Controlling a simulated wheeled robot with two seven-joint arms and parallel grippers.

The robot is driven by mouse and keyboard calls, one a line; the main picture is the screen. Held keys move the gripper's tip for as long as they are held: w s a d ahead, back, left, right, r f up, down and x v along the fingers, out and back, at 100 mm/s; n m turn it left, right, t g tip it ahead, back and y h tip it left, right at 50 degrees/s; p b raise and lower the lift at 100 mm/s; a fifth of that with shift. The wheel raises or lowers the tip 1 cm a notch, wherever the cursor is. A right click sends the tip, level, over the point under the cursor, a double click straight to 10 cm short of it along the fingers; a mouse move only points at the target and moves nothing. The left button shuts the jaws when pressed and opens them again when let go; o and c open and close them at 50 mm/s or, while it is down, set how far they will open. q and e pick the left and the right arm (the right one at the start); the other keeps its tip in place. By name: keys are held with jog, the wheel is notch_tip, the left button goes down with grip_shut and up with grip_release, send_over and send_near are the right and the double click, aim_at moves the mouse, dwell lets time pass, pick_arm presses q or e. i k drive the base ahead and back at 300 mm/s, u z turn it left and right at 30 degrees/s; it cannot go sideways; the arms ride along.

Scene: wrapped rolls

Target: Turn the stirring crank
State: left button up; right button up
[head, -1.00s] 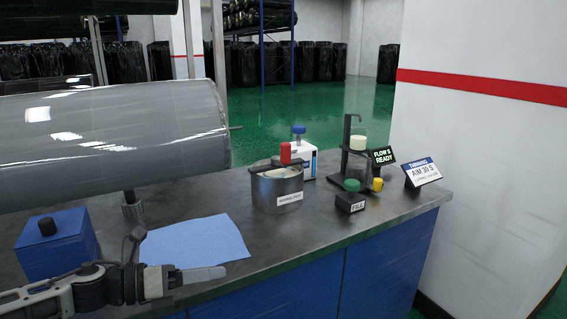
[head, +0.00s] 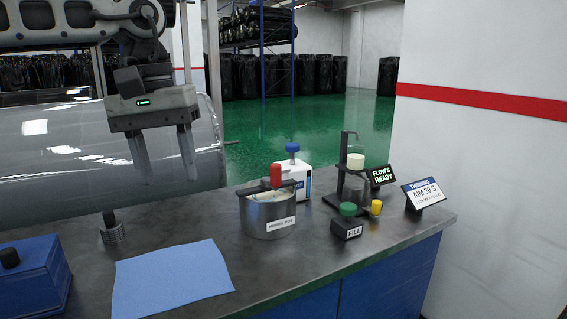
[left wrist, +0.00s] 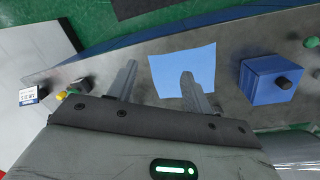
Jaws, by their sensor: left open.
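The stirring crank has a red knob (head: 276,176) on a dark bar across the top of a metal mixing pot (head: 268,219). The pot stands on the dark worktop in the middle of the head view, with pale contents and a white label. My left gripper (head: 168,178) is open and empty, fingers pointing down, in front of the grey wrapped roll. It is left of the pot and higher than the knob. Its fingers also show in the left wrist view (left wrist: 158,84), where I cannot make out the pot. My right gripper is not in view.
A blue cloth (head: 173,278) lies left of the pot, with a blue box (head: 32,281) further left. A white blue-capped container (head: 297,177) is behind the pot. The FILL box (head: 347,228), a stand, a yellow knob and signs are to its right. The roll (head: 60,160) spans the left.

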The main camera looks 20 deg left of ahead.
aim_at(274, 182)
jog(key=i, duration=1.25)
